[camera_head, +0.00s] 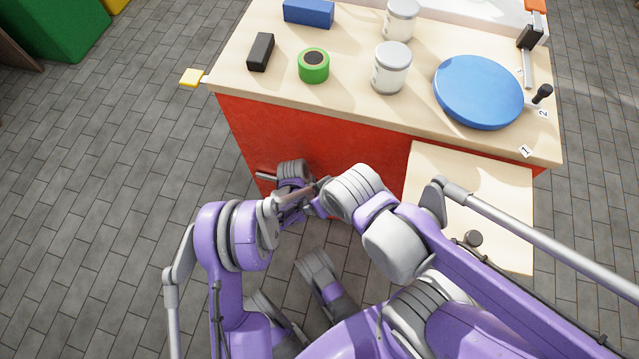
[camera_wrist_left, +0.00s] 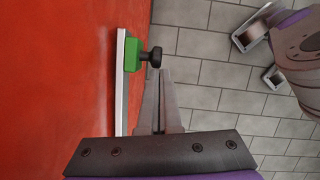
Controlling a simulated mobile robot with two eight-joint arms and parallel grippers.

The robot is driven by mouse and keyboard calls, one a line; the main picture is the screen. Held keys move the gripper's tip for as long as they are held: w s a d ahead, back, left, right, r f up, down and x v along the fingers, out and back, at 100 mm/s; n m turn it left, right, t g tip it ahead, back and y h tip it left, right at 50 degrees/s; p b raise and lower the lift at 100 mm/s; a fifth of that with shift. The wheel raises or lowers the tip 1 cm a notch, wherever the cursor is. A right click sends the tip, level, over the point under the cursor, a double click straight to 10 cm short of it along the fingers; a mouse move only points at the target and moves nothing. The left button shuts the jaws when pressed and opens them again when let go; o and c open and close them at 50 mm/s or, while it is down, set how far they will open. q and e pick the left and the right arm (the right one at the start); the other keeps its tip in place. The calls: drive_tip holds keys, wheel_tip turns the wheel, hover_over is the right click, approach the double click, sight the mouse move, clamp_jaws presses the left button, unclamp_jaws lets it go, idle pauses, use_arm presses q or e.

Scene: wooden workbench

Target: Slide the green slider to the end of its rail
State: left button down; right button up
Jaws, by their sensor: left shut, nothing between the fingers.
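The green slider (camera_wrist_left: 133,55) sits on a pale, narrow rail (camera_wrist_left: 121,85) fixed to the red front panel, in the left wrist view. A black knob (camera_wrist_left: 153,57) sticks out from the slider to the right. My left gripper (camera_wrist_left: 166,72) is shut and empty. Its fingertips are close beside the knob, just below and right of it in the picture; I cannot tell whether they touch. The rail's lower part runs down behind the gripper body. In the head view the slider and rail cannot be made out. My right gripper is not visible.
The red workbench front (camera_head: 330,140) stands close to the arms. On its top are a green ring-shaped object (camera_head: 314,72), a black block (camera_head: 261,52), a blue block (camera_head: 309,12), two cans and a blue disc (camera_head: 478,92). A pale lower board (camera_head: 490,190) juts out at right.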

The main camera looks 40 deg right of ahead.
use_arm(q)
drive_tip(key=shift+s, duration=0.1)
drive_tip(key=w+a+r+p, duration=0.2)
drive_tip(key=w+a+r, duration=0.3)
drive_tip(key=r, duration=0.5)
drive_tip(key=shift+a+p, duration=0.2)
drive_tip(key=shift+p, duration=0.15)
